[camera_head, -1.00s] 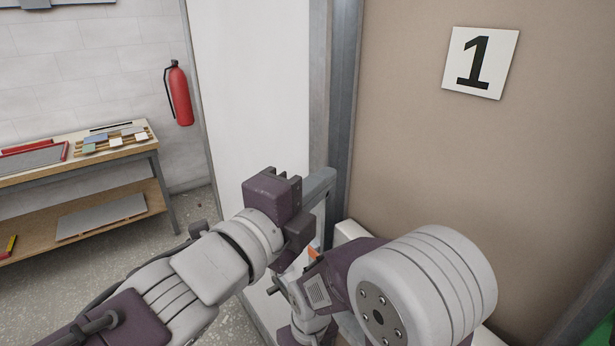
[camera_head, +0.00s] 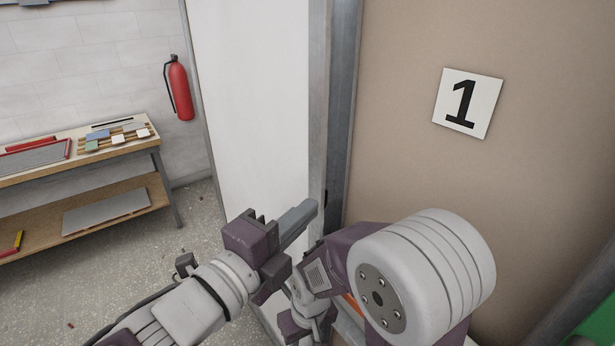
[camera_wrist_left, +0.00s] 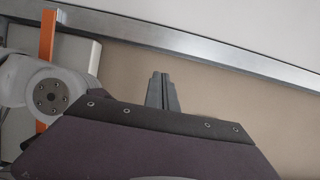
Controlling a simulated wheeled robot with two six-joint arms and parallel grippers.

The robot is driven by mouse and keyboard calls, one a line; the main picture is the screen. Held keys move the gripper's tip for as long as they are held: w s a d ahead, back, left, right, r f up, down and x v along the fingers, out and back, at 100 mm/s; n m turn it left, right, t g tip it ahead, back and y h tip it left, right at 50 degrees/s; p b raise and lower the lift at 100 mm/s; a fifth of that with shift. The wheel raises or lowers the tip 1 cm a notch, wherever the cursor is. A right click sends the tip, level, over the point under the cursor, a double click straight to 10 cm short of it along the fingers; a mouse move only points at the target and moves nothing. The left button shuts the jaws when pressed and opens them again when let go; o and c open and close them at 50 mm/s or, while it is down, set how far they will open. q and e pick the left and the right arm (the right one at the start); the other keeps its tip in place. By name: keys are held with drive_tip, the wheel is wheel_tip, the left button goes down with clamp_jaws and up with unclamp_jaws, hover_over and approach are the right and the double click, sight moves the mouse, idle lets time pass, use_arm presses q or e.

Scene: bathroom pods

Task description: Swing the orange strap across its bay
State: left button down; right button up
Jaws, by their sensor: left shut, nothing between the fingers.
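The orange strap (camera_wrist_left: 48,35) shows in the left wrist view as a narrow upright band by the metal rail, with a lower piece behind a round joint of my arm. In the head view only a sliver of orange strap (camera_head: 353,304) shows, mostly hidden by my arm. My left gripper (camera_head: 311,206) is shut and empty, its fingers together in front of the bay's metal edge post. In the left wrist view its closed fingertips (camera_wrist_left: 161,76) stand against the tan panel, apart from the strap and to its right. My right gripper is not in view.
The bay's tan wall (camera_head: 405,160) bears a number 1 sign (camera_head: 467,103). A metal post (camera_head: 338,120) and white side panel (camera_head: 255,110) stand left of it. A fire extinguisher (camera_head: 179,88) and workbench (camera_head: 80,150) are farther left, past open floor.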

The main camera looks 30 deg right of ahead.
use_arm(q)
drive_tip(key=a+p, duration=0.4)
drive_tip(key=shift+s+a+r, duration=0.15)
drive_tip(key=shift+s+a, duration=0.1)
drive_tip(key=shift+a, duration=0.15)
drive_tip(key=shift+d, duration=0.1)
